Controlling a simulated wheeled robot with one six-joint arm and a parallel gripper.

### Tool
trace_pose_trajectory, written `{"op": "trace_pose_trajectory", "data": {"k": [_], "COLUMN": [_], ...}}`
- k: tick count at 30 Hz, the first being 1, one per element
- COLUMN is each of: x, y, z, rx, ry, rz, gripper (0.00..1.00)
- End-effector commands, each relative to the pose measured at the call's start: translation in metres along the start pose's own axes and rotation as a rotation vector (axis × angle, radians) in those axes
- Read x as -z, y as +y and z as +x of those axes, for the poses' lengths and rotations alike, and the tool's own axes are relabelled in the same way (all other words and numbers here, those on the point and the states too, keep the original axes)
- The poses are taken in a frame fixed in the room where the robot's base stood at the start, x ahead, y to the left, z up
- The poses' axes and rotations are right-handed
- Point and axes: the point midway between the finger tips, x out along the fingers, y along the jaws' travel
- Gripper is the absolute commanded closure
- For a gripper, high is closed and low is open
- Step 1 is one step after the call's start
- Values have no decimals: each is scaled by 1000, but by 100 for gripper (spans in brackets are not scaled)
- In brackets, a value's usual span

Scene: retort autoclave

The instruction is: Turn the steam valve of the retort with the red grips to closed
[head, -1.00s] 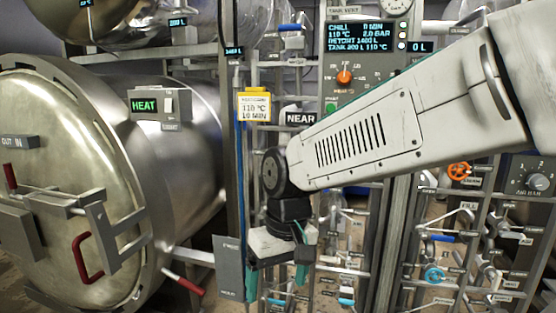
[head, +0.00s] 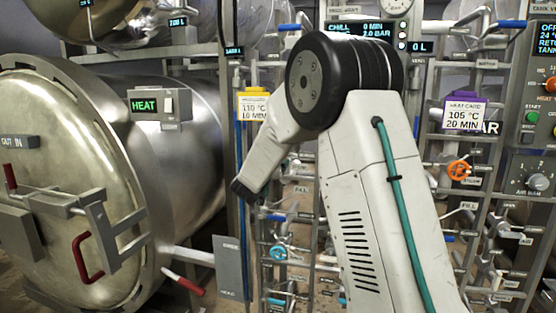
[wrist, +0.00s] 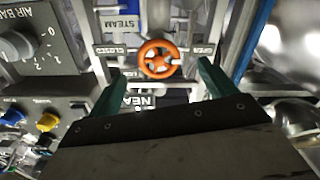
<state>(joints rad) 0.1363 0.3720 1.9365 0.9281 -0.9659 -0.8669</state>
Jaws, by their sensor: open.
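The near retort (head: 85,190) stands at the left of the head view, with a round steel door and red grips (head: 85,258). In the wrist view an orange handwheel (wrist: 158,62) sits by a STEAM label (wrist: 119,23), with a CLOSED plate (wrist: 118,50) to its left and what looks like an OPEN plate (wrist: 201,50) to its right. My gripper (wrist: 160,82) is open and empty, its green fingers on either side below the wheel, apart from it. Which way the valve stands I cannot tell.
A blue valve wheel (head: 278,253) and pipes lie low in the middle. In the wrist view a grey knob panel (wrist: 30,45) is at left and a blue upright (wrist: 254,42) at right.

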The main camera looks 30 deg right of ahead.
Motion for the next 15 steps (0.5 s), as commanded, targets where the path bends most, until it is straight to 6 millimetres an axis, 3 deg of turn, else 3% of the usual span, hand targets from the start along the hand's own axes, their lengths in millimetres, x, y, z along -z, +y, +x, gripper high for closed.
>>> {"op": "trace_pose_trajectory", "data": {"k": [5, 15], "x": [4, 4], "y": [4, 4], "z": [12, 64], "rx": [-18, -15], "ry": [16, 15], "rz": [-31, -29], "gripper": [17, 17]}}
